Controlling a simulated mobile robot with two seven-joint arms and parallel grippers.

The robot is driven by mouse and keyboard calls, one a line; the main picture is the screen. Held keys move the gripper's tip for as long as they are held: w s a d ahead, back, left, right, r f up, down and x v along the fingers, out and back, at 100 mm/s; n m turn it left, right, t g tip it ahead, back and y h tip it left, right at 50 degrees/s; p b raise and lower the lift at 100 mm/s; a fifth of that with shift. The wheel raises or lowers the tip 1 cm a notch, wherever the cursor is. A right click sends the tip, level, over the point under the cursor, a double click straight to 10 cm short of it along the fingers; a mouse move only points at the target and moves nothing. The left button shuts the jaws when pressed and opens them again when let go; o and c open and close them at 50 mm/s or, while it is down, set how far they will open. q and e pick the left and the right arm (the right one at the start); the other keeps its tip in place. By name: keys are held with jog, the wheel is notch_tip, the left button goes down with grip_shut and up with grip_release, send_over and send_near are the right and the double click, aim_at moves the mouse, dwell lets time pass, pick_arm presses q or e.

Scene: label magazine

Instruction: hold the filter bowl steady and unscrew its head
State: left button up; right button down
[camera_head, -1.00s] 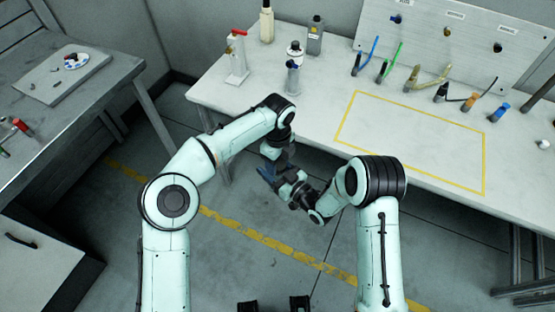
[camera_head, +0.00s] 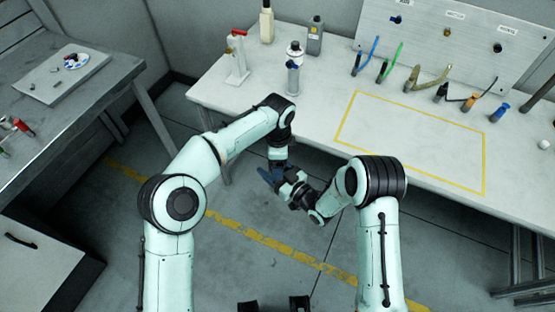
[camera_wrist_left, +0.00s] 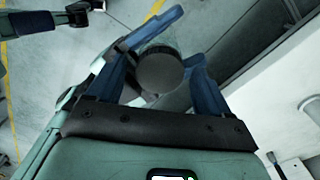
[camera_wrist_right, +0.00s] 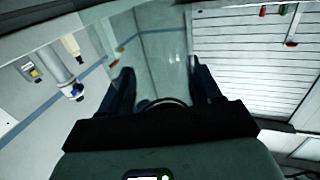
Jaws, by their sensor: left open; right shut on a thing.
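The filter's dark round head (camera_wrist_left: 160,72) shows in the left wrist view between the blue fingers of my left gripper (camera_wrist_left: 160,82). The fingers are open on either side of it; firm contact cannot be told. In the right wrist view my right gripper (camera_wrist_right: 160,88) is shut on the clear filter bowl (camera_wrist_right: 158,62), which is see-through and hard to outline. In the head view my right gripper (camera_head: 270,177) comes in from the right, below my left gripper (camera_head: 278,158), which points down. The filter is mostly hidden there, over the floor in front of the bench.
The white bench (camera_head: 300,118) carries a red-topped stand (camera_head: 237,62), a grey cylinder (camera_head: 292,78), bottles and several tools along the back. Its yellow-outlined area (camera_head: 410,140) is empty. A grey side table (camera_head: 45,110) stands at the left.

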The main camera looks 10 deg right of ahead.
pick_arm(q)
notch_tip(320, 180, up, 4)
jog(key=shift+r, duration=0.25)
jog(key=shift+c, duration=0.4)
notch_tip(320, 180, up, 2)
jog(key=m, duration=0.5)
jog(key=shift+m, duration=0.3)
jog(key=m, duration=0.1)
jog(key=r+m, duration=0.1)
jog(key=m, duration=0.1)
jog(key=shift+r, duration=0.15)
jog(key=shift+m, duration=0.5)
notch_tip(320, 180, down, 8)
jog(key=shift+r, duration=0.1)
